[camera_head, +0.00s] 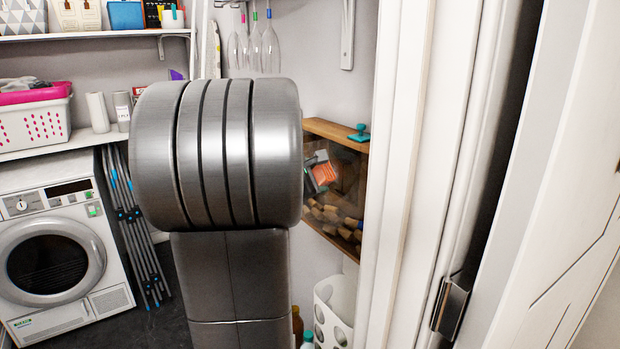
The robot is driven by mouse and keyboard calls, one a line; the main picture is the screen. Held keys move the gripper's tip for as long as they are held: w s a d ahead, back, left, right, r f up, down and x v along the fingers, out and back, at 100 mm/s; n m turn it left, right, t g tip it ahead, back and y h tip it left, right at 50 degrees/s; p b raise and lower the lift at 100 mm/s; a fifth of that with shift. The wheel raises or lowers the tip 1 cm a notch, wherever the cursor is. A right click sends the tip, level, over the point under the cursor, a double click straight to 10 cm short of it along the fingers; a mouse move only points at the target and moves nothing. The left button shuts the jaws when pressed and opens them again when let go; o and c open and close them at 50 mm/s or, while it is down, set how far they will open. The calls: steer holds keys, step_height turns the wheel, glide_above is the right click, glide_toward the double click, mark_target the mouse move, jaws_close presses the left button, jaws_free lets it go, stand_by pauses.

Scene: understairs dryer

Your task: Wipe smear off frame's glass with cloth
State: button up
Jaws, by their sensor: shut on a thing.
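A wooden frame (336,131) with a glass front hangs on the wall at the right, partly behind my arm. Several corks lie behind its glass. A small orange piece, apparently the cloth (326,173), shows in front of the glass. My gripper (317,176) is mostly hidden behind my own big grey arm link; a small grey part shows beside the orange piece, and it is shut on it. I cannot tell whether the cloth touches the glass. A brownish patch on the glass right of the cloth may be the smear.
A teal object (359,133) sits on top of the frame. A white door frame (403,170) stands close on the right. A white basket (337,308) and bottles (298,325) are below. A dryer (55,255) and shelves are at left.

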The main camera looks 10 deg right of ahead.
steer(key=shift+s+d+b, duration=0.4)
steer(key=shift+s+d, duration=0.15)
steer(key=shift+s, duration=0.75)
steer(key=shift+s+d+b, duration=0.4)
steer(key=shift+s+d, duration=0.15)
steer(key=shift+s, duration=0.75)
steer(key=shift+s+d+b, duration=0.4)
steer(key=shift+s+d, duration=0.15)
steer(key=shift+s, duration=0.75)
steer(key=shift+a, duration=0.1)
steer(key=shift+s+a, duration=0.35)
steer(key=shift+a, duration=0.55)
steer(key=shift+s+a, duration=0.4)
steer(key=shift+a, duration=0.5)
steer(key=shift+s+a, duration=0.35)
steer(key=shift+a, duration=0.55)
steer(key=shift+s+a, duration=0.3)
steer(key=shift+a, duration=0.4)
steer(key=shift+s+a, duration=0.25)
steer(key=shift+a, duration=0.45)
